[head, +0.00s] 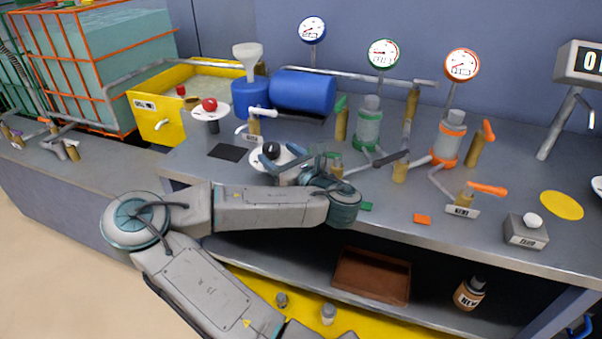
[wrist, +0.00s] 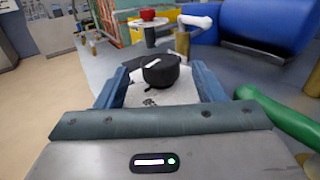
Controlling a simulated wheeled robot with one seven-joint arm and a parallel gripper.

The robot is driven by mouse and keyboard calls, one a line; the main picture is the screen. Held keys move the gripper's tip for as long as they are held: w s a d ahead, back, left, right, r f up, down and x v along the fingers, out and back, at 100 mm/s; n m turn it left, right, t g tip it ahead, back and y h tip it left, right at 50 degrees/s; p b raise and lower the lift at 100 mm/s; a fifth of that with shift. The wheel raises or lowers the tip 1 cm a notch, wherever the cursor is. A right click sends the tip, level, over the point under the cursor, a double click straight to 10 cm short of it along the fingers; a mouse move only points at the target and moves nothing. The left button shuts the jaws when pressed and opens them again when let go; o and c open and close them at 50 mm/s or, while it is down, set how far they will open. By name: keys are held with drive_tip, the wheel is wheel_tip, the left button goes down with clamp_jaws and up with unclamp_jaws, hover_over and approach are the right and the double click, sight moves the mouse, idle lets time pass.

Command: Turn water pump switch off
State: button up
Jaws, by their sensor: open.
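A black rotary knob (head: 271,150) sits on a round white plate (head: 258,162) on the bench, and it looks like the pump switch. In the wrist view the knob (wrist: 160,71) has a white pointer line on top, and its plate (wrist: 150,97) shows some dark print too blurred to read. My gripper (wrist: 158,80) is open, with one blue finger on each side of the knob. I cannot tell whether either finger touches it. In the head view my gripper (head: 290,160) partly covers the plate.
A red button (head: 209,105) on a white plate stands behind, near the yellow bin (head: 160,119). A blue tank (head: 303,92) lies at the back. A green-handled valve (wrist: 280,118) is close to my gripper's right side. Orange-handled valves (head: 487,188) stand farther right.

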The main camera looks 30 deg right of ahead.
sight(276, 154)
drive_tip(key=shift+s+d+b, duration=0.1)
drive_tip(key=shift+s+b, duration=0.4)
drive_tip(key=shift+s, duration=0.8)
drive_tip(key=shift+s+f+b, duration=0.3)
drive_tip(key=shift+b, duration=0.55)
drive_tip(key=s+b, duration=0.2)
drive_tip(key=b, duration=0.1)
drive_tip(key=shift+d, duration=0.15)
drive_tip(key=shift+s+d+r+b, duration=0.1)
drive_tip(key=shift+s+r+b, duration=0.05)
drive_tip(key=shift+s+b, duration=0.5)
drive_tip(key=shift+s+r+b, duration=0.1)
drive_tip(key=shift+s+b, duration=0.35)
drive_tip(key=shift+s, duration=0.3)
